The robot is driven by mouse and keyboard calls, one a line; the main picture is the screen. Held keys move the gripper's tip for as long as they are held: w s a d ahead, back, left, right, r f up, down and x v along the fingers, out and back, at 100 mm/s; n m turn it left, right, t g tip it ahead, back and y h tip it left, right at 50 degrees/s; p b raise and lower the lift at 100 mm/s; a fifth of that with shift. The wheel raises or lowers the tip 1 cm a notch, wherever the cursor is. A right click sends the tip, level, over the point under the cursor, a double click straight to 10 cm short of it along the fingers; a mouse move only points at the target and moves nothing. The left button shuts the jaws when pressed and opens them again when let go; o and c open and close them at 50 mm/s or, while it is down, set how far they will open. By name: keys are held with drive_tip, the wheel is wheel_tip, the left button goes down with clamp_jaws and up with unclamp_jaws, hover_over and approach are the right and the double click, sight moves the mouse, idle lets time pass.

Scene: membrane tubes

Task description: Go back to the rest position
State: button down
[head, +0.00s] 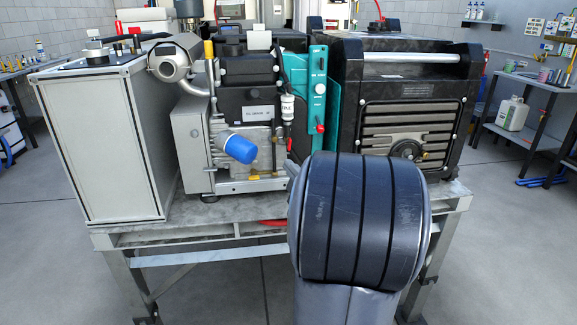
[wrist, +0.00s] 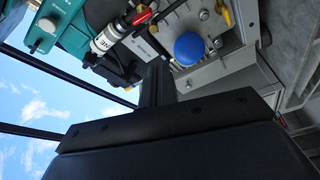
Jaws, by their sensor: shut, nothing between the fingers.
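My gripper (wrist: 156,78) shows in the wrist view as dark fingers closed together, with nothing held. It points toward the machine (head: 245,110), near a blue round cap (wrist: 189,49). The gap between the fingertips and the cap cannot be judged. In the head view the cap (head: 237,149) sticks out from the front of the machine. A large grey joint of my arm fills the lower right middle there, and my gripper is hidden behind it.
The machine stands on a metal table (head: 150,236), between a white cabinet (head: 98,150) and a black ribbed unit (head: 408,110). A white cylinder with red fittings (wrist: 103,40) is near my gripper. A side shelf (head: 512,131) stands at right. Open floor (head: 50,270) lies at left.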

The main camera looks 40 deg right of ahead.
drive_tip(key=shift+w, duration=0.1)
idle(0.4)
drive_tip(key=w+d+r+m+h+p, duration=0.1)
drive_tip(key=w+r+m+h+p, duration=0.15)
drive_tip(key=w+m+p, duration=0.5)
drive_tip(key=d+p+v, duration=0.1)
drive_tip(key=v, duration=0.6)
drive_tip(key=shift+s+r+t+p, duration=0.15)
drive_tip(key=shift+s+t+p, duration=0.15)
drive_tip(key=shift+s+t, duration=0.15)
drive_tip(key=shift+d+m, duration=0.1)
drive_tip(key=shift+m, duration=0.15)
